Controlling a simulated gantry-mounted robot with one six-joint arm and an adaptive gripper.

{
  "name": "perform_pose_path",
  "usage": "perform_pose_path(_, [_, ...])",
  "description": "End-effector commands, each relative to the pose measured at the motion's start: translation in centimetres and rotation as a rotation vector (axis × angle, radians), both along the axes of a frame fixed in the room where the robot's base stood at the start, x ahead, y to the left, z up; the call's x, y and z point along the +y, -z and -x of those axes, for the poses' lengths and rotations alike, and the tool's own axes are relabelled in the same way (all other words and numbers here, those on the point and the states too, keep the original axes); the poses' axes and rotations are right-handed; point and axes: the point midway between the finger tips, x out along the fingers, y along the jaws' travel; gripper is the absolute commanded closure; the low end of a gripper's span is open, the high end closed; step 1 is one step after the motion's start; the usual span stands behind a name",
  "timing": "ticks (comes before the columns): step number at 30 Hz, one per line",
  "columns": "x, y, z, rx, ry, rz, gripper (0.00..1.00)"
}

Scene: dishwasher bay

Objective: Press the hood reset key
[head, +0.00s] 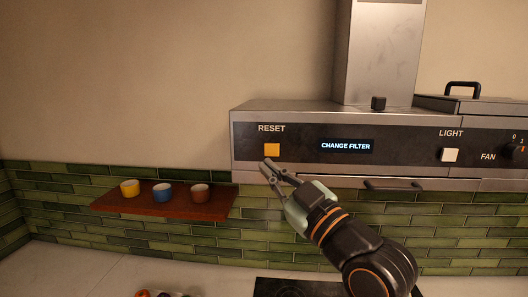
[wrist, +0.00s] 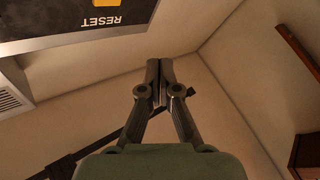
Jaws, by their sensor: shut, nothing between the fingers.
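The reset key is an orange square button (head: 272,150) under the word RESET on the dark front panel of the range hood (head: 390,143). In the wrist view the key (wrist: 107,2) shows only in part at the top edge, with the label upside down. The hood display (head: 346,146) reads CHANGE FILTER. My gripper (head: 267,165) is shut and empty. In the head view its fingertips appear just below the key. In the wrist view the fingertips (wrist: 160,62) point up, to the right of the panel. I cannot tell the gap to the panel.
A white LIGHT key (head: 450,155) and a FAN knob (head: 507,151) are farther right on the hood. A handle (head: 393,186) sits below the panel. A wooden shelf (head: 165,209) with three cups is at the left. A dark cooktop (head: 285,288) lies below.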

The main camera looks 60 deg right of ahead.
Motion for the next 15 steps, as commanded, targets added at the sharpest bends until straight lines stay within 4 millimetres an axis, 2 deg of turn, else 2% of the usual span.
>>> perform_pose_path(5, [-1.1,0.1,-0.4,0.002,0.000,-0.002,1.00])
perform_pose_path(15, [-5.7,0.1,-2.1,0.001,0.001,-0.003,1.00])
